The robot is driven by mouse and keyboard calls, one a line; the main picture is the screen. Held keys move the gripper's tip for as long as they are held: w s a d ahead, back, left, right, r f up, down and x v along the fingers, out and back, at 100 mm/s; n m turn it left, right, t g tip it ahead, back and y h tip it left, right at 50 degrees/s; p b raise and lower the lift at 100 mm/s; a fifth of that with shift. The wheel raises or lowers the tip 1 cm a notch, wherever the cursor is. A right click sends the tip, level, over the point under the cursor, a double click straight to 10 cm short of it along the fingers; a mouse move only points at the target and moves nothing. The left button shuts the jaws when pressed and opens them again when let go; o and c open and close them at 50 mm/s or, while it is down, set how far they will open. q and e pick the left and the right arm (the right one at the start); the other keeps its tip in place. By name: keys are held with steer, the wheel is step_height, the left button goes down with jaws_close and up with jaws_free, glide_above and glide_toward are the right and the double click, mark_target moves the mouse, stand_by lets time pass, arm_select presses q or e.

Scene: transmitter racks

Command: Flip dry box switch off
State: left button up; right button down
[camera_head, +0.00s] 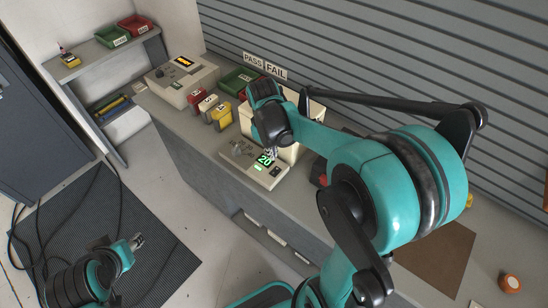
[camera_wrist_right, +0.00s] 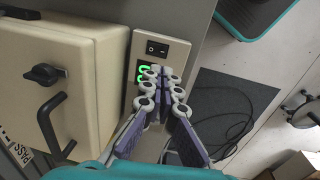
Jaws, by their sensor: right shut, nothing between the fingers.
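The dry box (camera_wrist_right: 88,75) is a cream cabinet with a black knob and handle in the right wrist view; in the head view the cream box (camera_head: 313,108) is partly hidden by my right arm. Beside it is a light panel with a lit green display (camera_head: 264,160), partly covered by my fingers in the wrist view. A black rocker switch (camera_wrist_right: 157,48) sits on this panel past the display. My right gripper (camera_wrist_right: 163,76) is shut and empty, its fingertips over the display, near the switch; contact cannot be told. My left gripper (camera_head: 138,241) is low at left, far from the bench.
The grey bench (camera_head: 190,125) holds a beige instrument (camera_head: 180,80), red, white and yellow containers (camera_head: 217,113) and green and red bins. PASS and FAIL signs (camera_head: 265,66) stand behind. A dark mat (camera_head: 160,265) and loose cables lie on the floor.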

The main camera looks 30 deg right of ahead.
mark_target(277, 168)
steer(key=r, duration=0.4)
steer(key=shift+a+p, duration=0.2)
steer(key=shift+p, duration=0.2)
steer(key=shift+w+d+r, duration=0.3)
steer(key=shift+w+d, duration=0.05)
steer(key=shift+d, duration=0.2)
steer(key=f+b, duration=0.1)
steer(key=f, duration=0.3)
steer(key=d+f+b, duration=0.1)
steer(key=f+b, duration=0.1)
steer(key=f, duration=0.3)
steer(key=f+b, duration=0.1)
steer(key=f, duration=0.4)
steer(key=shift+w+d+b, duration=0.3)
